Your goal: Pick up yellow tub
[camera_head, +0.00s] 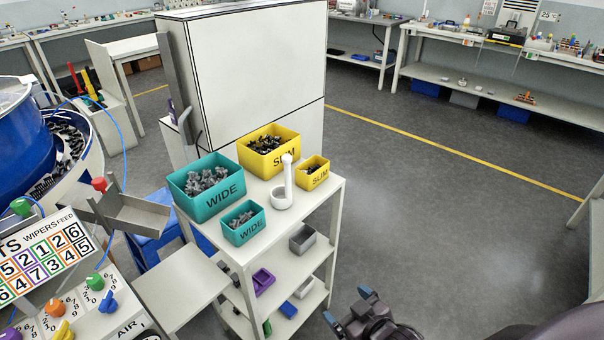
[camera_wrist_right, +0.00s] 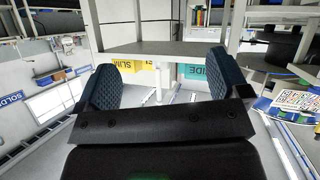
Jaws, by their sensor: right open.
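A large yellow tub (camera_head: 252,160) labelled SLIM stands at the back of the white cart's top (camera_head: 262,242) and holds dark parts. A smaller yellow tub (camera_head: 313,178), also labelled SLIM, stands at the cart's right edge with dark parts in it. Yellow with SLIM lettering (camera_wrist_right: 128,66) also shows in the right wrist view, beyond the fingers; which tub it is I cannot tell. My right gripper (camera_head: 350,308) is open and empty, low at the bottom of the head view, in front of and to the right of the cart, apart from both tubs. My left gripper is not in view.
Two teal tubs labelled WIDE, one large (camera_head: 208,205) and one small (camera_head: 243,232), hold grey parts on the cart's left side. A white cup-like holder (camera_head: 282,200) stands between the small tubs. The floor (camera_head: 430,220) right of the cart is clear.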

